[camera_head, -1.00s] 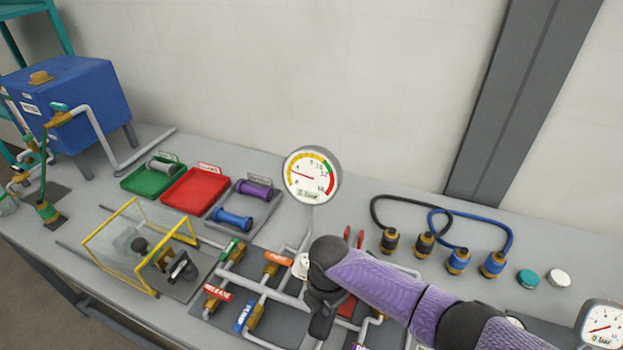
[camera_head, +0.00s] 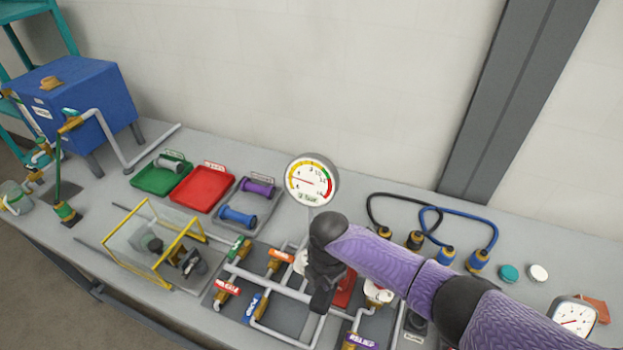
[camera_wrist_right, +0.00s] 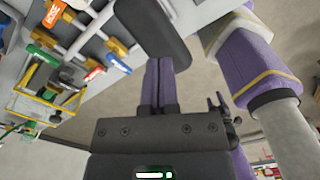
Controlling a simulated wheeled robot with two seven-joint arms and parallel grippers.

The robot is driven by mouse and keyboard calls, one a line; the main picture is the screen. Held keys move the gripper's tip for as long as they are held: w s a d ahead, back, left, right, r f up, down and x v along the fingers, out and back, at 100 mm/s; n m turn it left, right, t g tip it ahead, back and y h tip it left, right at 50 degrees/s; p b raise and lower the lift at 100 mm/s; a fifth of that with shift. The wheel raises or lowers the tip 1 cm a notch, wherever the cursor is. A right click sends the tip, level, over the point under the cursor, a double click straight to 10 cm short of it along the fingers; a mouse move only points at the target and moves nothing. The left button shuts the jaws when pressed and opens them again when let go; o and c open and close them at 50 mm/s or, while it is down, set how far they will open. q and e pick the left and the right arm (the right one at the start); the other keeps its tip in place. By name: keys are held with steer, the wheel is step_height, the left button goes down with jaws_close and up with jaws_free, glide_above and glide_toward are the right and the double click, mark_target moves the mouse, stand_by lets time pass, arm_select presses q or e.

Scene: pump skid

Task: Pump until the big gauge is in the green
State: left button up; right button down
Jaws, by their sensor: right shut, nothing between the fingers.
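The big gauge (camera_head: 312,182) is a round white dial standing behind the pipework. Its needle points left, in the low part of the scale; the green band is at the upper right, so the needle is outside it. The small readout is hard to read. My right gripper (camera_head: 321,300) is shut and empty, pointing down over the pipework in front of the gauge. I cannot tell whether it touches anything. A pump handle is not clearly visible; my arm hides part of the skid, including part of a red piece (camera_head: 345,291). My left gripper is not in view.
Labelled valves stand around my right gripper, including orange (camera_head: 281,255) and purple RELIEF (camera_head: 359,341) ones. A yellow-framed clear guard (camera_head: 145,241) stands left. A smaller gauge (camera_head: 573,317) is at lower right.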

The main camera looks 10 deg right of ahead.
steer(key=shift+f, duration=0.1)
step_height(320, 180, down, 10)
steer(key=r+b, duration=0.1)
steer(key=b, duration=0.7)
step_height(320, 180, up, 10)
steer(key=p, duration=1)
steer(key=shift+f, duration=0.2)
steer(key=shift+f+b, duration=0.25)
steer(key=shift+b, duration=0.05)
step_height(320, 180, down, 9)
steer(key=b, duration=0.8)
steer(key=shift+f, duration=0.2)
step_height(320, 180, up, 10)
steer(key=p, duration=0.9)
steer(key=shift+f, duration=0.25)
